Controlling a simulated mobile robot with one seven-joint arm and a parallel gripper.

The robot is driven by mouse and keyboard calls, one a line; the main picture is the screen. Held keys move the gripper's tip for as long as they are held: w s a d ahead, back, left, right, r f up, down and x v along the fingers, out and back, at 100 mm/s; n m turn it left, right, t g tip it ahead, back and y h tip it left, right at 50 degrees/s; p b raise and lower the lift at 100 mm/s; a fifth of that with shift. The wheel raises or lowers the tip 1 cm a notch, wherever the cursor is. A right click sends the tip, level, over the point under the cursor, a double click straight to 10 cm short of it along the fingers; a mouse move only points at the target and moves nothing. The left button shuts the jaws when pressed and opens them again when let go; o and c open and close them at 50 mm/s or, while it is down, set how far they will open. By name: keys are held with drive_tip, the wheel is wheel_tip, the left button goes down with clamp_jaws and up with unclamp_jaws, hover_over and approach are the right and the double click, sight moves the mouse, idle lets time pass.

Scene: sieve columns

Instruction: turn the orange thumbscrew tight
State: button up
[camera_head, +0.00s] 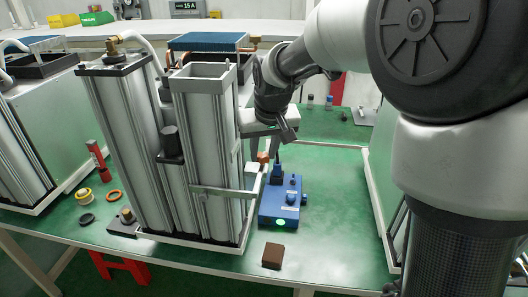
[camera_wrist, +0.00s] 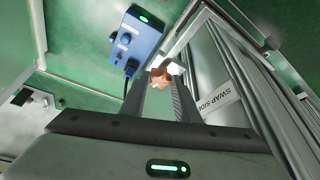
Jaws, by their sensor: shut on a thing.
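The orange thumbscrew (camera_wrist: 160,76) sits between the two fingertips of my gripper (camera_wrist: 162,84) in the wrist view. My gripper is shut on it, and its lobed head shows between the dark fingers. In the head view a small orange part of the thumbscrew (camera_head: 263,157) shows just right of the twin metal column unit (camera_head: 207,135), below my wrist. The column unit's frame also runs along the right of the wrist view. The thumbscrew's shaft and seat are hidden, so I cannot tell how far in it is.
A blue box (camera_head: 279,207) with knobs and a green light stands close to the right of the columns. A brown block (camera_head: 273,256) lies near the front edge. A labelled white strip (camera_wrist: 222,103) is beside my fingers.

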idle(0.3)
drive_tip(key=o, duration=1)
drive_tip(key=shift+o, duration=0.2)
drive_tip(key=shift+r, duration=0.1)
drive_tip(key=p+v, duration=0.1)
drive_tip(key=v, duration=1.6)
drive_tip(key=shift+a, duration=0.15)
drive_tip(key=shift+s+r, duration=0.1)
